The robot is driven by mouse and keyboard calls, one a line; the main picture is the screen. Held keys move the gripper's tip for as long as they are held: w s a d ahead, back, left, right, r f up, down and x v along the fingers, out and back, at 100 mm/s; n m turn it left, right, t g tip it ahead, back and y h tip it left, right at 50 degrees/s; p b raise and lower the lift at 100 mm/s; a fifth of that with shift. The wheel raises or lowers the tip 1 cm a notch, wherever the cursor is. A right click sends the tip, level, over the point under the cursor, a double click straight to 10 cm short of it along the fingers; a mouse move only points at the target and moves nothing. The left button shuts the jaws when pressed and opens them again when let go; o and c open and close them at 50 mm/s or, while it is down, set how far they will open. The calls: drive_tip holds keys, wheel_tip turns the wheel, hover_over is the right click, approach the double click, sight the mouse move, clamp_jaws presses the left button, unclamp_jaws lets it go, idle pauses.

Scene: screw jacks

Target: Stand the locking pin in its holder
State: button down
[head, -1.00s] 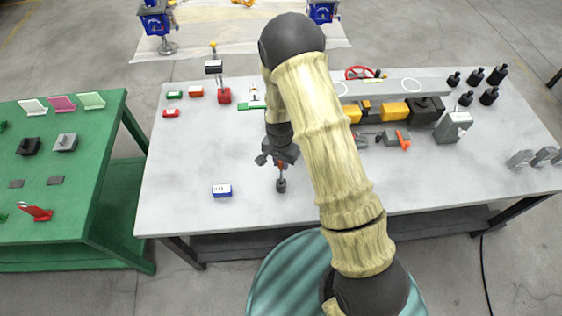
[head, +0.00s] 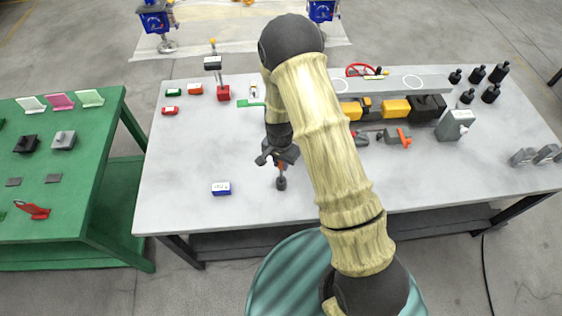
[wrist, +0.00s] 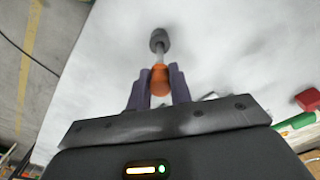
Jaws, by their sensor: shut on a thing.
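My gripper (head: 279,163) is shut on the orange part of the locking pin (wrist: 159,76) above the front middle of the grey table. In the wrist view the orange grip sits between the two purple-grey fingers, and a thin metal shaft runs away from it. At the shaft's far end is a dark grey round piece (wrist: 158,40), which also shows below the gripper in the head view (head: 281,184). I cannot tell whether this piece is the holder or the pin's own end, nor whether it touches the table.
A blue box with a white label (head: 221,188) lies left of the gripper. Small red and green blocks and a red stand (head: 223,93) are at the back left. A yellow-and-black assembly (head: 395,109) lies right of my arm. The table's front left is mostly clear.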

drive_tip(key=b, duration=0.3)
hover_over(281, 181)
drive_tip(key=shift+w+f, duration=0.15)
drive_tip(key=shift+f, duration=0.95)
drive_tip(key=shift+w+f, duration=0.1)
drive_tip(key=shift+f, duration=0.95)
drive_tip(key=c, duration=1.2)
unclamp_jaws()
drive_tip(key=shift+r, duration=0.1)
drive_tip(key=r+b, duration=0.1)
drive_tip(key=r, duration=0.4)
drive_tip(key=r+b, duration=0.1)
drive_tip(key=r, duration=0.5)
drive_tip(key=r+b, duration=0.1)
drive_tip(key=r, duration=0.5)
drive_tip(key=shift+s+a+r, duration=0.1)
drive_tip(key=shift+s+r, duration=0.1)
drive_tip(key=shift+s, duration=0.05)
